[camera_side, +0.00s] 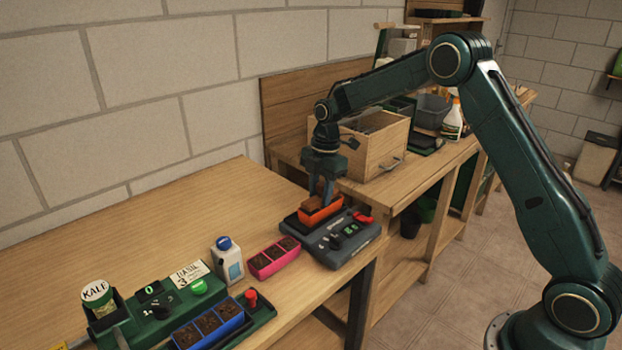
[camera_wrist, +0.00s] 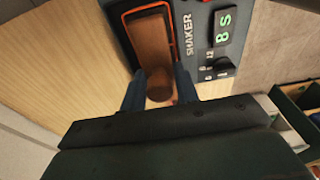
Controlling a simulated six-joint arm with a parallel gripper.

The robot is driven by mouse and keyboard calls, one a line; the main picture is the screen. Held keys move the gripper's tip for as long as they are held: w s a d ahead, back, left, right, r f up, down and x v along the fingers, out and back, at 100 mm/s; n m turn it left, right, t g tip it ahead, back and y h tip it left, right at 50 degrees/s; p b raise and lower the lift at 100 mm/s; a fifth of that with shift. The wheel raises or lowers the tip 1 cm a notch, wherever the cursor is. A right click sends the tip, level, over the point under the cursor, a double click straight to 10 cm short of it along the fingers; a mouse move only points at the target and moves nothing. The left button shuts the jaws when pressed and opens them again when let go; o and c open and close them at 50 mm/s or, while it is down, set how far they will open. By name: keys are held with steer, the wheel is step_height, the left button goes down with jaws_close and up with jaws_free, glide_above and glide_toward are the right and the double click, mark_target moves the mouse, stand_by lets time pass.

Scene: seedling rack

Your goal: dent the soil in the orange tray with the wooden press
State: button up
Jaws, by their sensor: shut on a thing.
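The orange tray (camera_side: 323,214) sits on the dark grey shaker (camera_side: 340,242) near the table's right end. Its orange rim also shows in the wrist view (camera_wrist: 174,40). My gripper (camera_side: 322,188) is directly above the tray, pointing down, with its fingers (camera_wrist: 158,92) shut on the wooden press. The press's round brown handle (camera_wrist: 158,84) is between the fingers, and a brown block lies over the tray's inside. In the side view the press (camera_side: 314,202) appears at the tray's top. The soil under it is hidden, so I cannot tell how deep it sits.
A pink tray (camera_side: 269,265) with soil and a white bottle with a blue cap (camera_side: 228,260) stand left of the shaker. A blue tray (camera_side: 208,329) and a green device (camera_side: 185,296) are at the front left. A wooden box (camera_side: 372,150) stands behind. The table's back left is clear.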

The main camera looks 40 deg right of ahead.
steer(key=shift+r, duration=4)
